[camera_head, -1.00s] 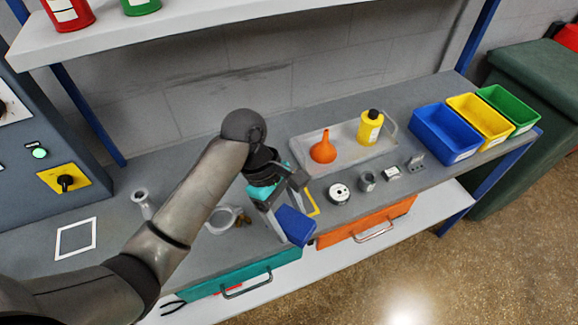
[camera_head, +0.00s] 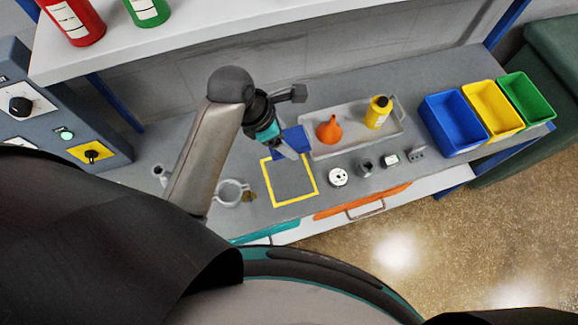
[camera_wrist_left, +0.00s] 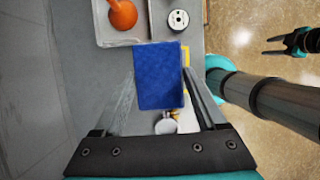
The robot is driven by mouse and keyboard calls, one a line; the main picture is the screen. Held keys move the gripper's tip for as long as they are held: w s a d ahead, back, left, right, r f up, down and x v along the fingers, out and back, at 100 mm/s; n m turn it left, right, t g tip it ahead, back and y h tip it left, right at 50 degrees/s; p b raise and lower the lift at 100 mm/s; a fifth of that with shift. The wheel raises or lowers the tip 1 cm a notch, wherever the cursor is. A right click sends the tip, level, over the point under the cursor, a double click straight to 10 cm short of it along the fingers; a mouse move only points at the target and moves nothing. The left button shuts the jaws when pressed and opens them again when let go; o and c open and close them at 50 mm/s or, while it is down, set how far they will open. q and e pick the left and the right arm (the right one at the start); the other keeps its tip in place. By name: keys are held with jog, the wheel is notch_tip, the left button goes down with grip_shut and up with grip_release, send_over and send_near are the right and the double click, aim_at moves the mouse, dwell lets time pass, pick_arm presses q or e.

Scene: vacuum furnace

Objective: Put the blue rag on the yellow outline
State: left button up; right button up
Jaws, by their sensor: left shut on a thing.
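The blue rag (camera_head: 296,137) is held in my left gripper (camera_head: 285,150), above the bench near the far edge of the yellow outline (camera_head: 293,201). The outline is a square frame on the grey bench. Its inside looks empty, and its far right part is hidden by the gripper and rag. In the left wrist view the rag (camera_wrist_left: 160,75) hangs flat between the fingers of the gripper (camera_wrist_left: 160,95), covering much of the outline, with a yellow strip showing at its right. My right gripper (camera_wrist_left: 272,45) shows at the right of that view, its fingers apart and empty.
A grey tray (camera_head: 350,143) with an orange funnel (camera_head: 329,131) and yellow bottle (camera_head: 378,112) stands close right of the rag. A white disc (camera_head: 338,177) and small metal parts lie right of the outline. A round metal clamp (camera_head: 230,193) stands left. Blue, yellow and green bins are farther right.

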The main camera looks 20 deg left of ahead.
pick_arm(q)
jog(key=b, duration=0.3)
send_over(291, 176)
jog(key=a, duration=0.1)
jog(key=f, duration=1.4)
jog(key=shift+s+a+f, duration=0.1)
jog(key=shift+s, duration=0.3)
jog(key=shift+f+b, duration=0.65)
jog(key=shift+f, duration=1.7)
jog(key=o, duration=1.3)
jog(key=shift+f, duration=0.15)
jog(key=p+v, duration=0.3)
jog(key=v, duration=0.9)
